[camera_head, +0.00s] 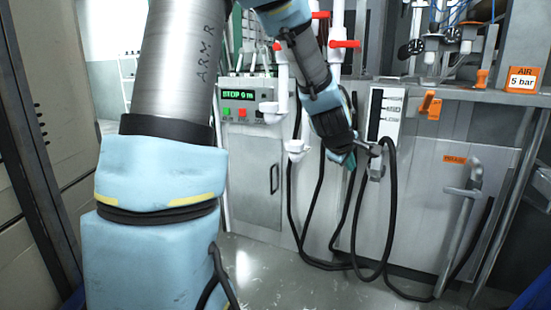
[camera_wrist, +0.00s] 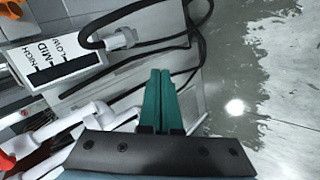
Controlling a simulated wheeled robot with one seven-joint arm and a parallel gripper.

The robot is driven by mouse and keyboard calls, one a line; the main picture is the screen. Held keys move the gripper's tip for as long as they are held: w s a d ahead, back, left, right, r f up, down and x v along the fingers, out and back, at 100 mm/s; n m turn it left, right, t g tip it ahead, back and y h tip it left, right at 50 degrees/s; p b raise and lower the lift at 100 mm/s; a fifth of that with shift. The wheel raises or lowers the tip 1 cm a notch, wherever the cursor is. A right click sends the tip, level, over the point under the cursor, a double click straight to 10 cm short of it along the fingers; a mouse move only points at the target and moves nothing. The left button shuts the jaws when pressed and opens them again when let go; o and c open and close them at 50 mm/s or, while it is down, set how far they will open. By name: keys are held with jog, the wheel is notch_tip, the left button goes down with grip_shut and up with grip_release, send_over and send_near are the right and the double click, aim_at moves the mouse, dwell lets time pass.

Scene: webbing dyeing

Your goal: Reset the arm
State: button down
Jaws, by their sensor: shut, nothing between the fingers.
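My gripper shows in the wrist view as two teal fingers (camera_wrist: 159,98) pressed together, with nothing between them. In the head view my arm comes down from the top, and my gripper (camera_head: 349,160) hangs in front of the machine, beside a grey metal pipe fitting (camera_head: 371,158). From this view I cannot tell whether it touches the fitting. The fingers are mostly dark and small there.
A grey machine (camera_head: 258,175) with a green-lit panel (camera_head: 238,94) stands behind my arm. A white level gauge (camera_head: 384,115) also shows in the wrist view (camera_wrist: 52,52). Red-handled white pipes (camera_head: 345,44), black hoses (camera_head: 389,215) and a grey handle pipe (camera_head: 463,205) are close by.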

jog(key=s+a+f+m+g+y, duration=0.4)
jog(key=s+a, duration=0.5)
jog(key=a, duration=0.5)
jog(key=s+a+f+m+g+y, duration=0.15)
jog(key=s+a+f+m, duration=0.3)
jog(key=s+a, duration=0.6)
notch_tip(320, 180, up, 19)
jog(key=w+a+m+p, duration=0.1)
jog(key=w+a+p, duration=0.1)
jog(key=p, duration=1.6)
jog(key=shift+w+a+f+g, duration=0.15)
jog(key=shift+w+a+g, duration=0.1)
jog(key=shift+g, duration=0.1)
